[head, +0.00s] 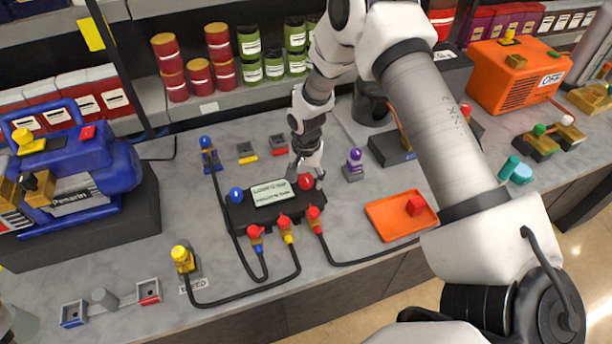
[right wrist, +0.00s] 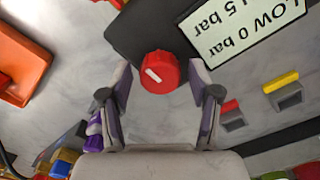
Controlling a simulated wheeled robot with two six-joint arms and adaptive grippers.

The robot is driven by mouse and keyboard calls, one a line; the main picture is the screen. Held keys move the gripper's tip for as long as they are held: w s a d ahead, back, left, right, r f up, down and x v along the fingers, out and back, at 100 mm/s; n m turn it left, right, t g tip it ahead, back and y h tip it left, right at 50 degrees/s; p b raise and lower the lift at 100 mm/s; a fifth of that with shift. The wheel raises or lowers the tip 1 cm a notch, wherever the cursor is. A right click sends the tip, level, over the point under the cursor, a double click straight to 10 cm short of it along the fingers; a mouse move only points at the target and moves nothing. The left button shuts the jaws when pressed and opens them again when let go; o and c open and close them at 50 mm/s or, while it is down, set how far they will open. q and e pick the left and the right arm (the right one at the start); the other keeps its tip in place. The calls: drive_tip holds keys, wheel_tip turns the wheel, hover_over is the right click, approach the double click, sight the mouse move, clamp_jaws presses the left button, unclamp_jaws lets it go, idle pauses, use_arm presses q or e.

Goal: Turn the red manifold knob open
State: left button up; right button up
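The black manifold (head: 235,215) lies on the grey bench with a white label (head: 272,192) on top. Its red knob (head: 306,181) is at the right end and a blue knob (head: 236,195) at the left end. In the right wrist view the red knob (right wrist: 160,72) shows a short white mark, slanted. My right gripper (head: 305,174) is over the red knob. In the wrist view its open fingers (right wrist: 161,82) stand on either side of the knob, with a visible gap on each side. My left gripper is not in view.
Black hoses run from red and yellow fittings (head: 286,232) along the manifold's front. A purple-topped fitting (head: 354,160) stands right of the gripper. An orange tray (head: 388,222) with a red cube lies further right. A blue pump (head: 85,165) stands at left.

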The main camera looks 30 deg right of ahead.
drive_tip(key=shift+s, duration=0.15)
drive_tip(key=c, duration=0.8)
drive_tip(key=shift+n, duration=0.4)
drive_tip(key=n, duration=0.3)
drive_tip(key=shift+n+b, duration=0.4)
drive_tip(key=n, duration=0.4)
drive_tip(key=shift+f+n+b, duration=0.1)
drive_tip(key=shift+n+b, duration=0.2)
drive_tip(key=shift+b, duration=0.05)
drive_tip(key=n, duration=0.4)
drive_tip(key=shift+b, duration=0.3)
drive_tip(key=n, duration=0.4)
drive_tip(key=shift+n, duration=0.3)
